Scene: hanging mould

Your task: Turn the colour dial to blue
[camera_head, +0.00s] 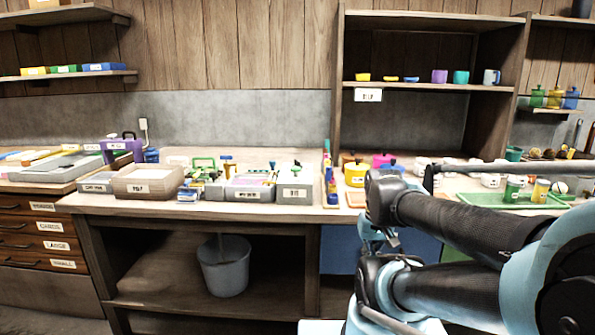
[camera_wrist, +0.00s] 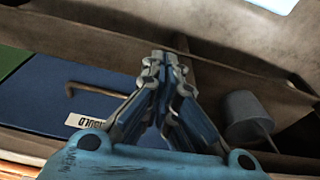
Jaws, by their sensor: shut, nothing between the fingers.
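I cannot make out the colour dial for certain in either view. In the head view, a narrow stack of coloured pieces (camera_head: 328,183) stands on the workbench near the middle, too small to tell whether a dial is among them. My gripper (camera_wrist: 166,60) shows in the wrist view with its fingers together and nothing between them. In that view it is over the front of the bench's lower part, between a blue panel and the bucket. In the head view my arm covers the right foreground and hides part of the bench.
The workbench (camera_head: 270,208) holds labelled trays, a yellow pot (camera_head: 354,174) and a green tray (camera_head: 510,200). A grey bucket (camera_head: 224,265) stands on the lower shelf and shows in the wrist view (camera_wrist: 244,112). A blue panel (camera_wrist: 60,95) with a handle and label lies left of my gripper.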

